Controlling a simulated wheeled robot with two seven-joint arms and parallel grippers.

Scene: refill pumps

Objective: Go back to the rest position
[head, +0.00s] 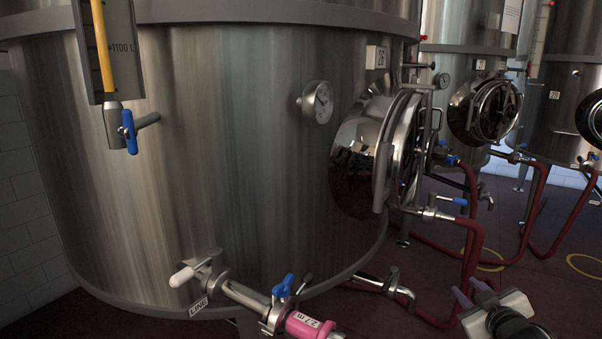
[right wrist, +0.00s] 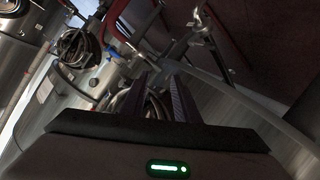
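My right gripper (head: 471,292) is at the lower right of the head view, in front of the big steel tank (head: 230,150) and apart from it. Its two dark fingers also show in the right wrist view (right wrist: 158,84). They stand apart with a gap between them, and I see nothing held. My left gripper is not in view.
The tank's round hatch (head: 362,150) bulges out at centre right. A valve with a blue handle (head: 282,287) and a pink sleeve (head: 305,326) stick out low in front. Red hoses (head: 472,235) run along the floor at right. More tanks (head: 470,70) stand behind.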

